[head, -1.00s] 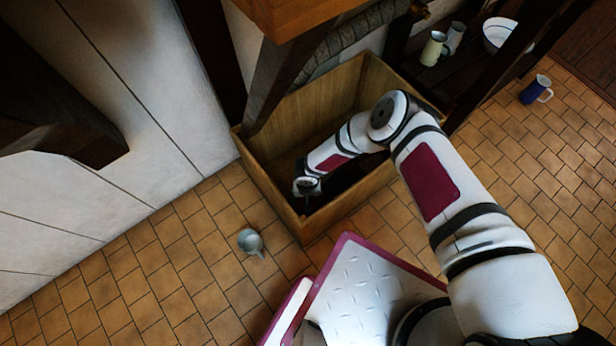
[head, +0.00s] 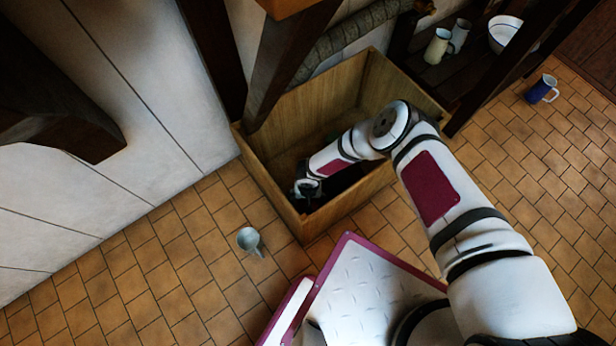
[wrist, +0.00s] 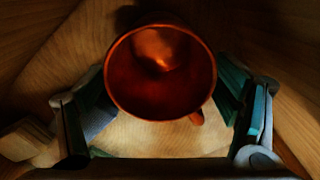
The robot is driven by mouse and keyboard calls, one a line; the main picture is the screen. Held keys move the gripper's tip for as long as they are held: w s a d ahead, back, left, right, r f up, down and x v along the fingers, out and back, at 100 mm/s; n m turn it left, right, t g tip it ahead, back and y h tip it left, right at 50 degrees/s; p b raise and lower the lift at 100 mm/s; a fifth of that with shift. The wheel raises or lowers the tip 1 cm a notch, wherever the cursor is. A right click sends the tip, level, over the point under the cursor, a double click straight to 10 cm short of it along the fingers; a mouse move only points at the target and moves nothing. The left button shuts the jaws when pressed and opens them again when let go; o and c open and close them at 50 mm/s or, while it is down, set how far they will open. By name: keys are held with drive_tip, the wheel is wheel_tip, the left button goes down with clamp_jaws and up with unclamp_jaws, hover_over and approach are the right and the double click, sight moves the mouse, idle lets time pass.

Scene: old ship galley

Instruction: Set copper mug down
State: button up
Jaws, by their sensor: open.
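The copper mug (wrist: 160,85) shows in the wrist view with its round open mouth facing the camera and a small handle at its lower right. It is between the fingers of my gripper (wrist: 165,118), which are spread apart on either side of it. Pale wood shows beneath the mug; I cannot tell for sure whether its base touches it. In the head view my gripper (head: 307,190) is down inside the wooden bin (head: 270,188), near its front left corner. The mug is hidden there.
Bin walls rise close around my gripper. A wooden block (wrist: 27,140) lies at the left in the wrist view. A grey-blue cup (head: 248,240) and a blue mug (head: 541,89) are on the tiled floor. A cream jug (head: 437,46) and white bowl (head: 503,33) are on a shelf.

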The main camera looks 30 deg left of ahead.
drive_tip(key=shift+r, duration=0.1)
wheel_tip(320, 180, up, 12)
drive_tip(key=p, duration=0.5)
drive_tip(key=shift+p, duration=0.35)
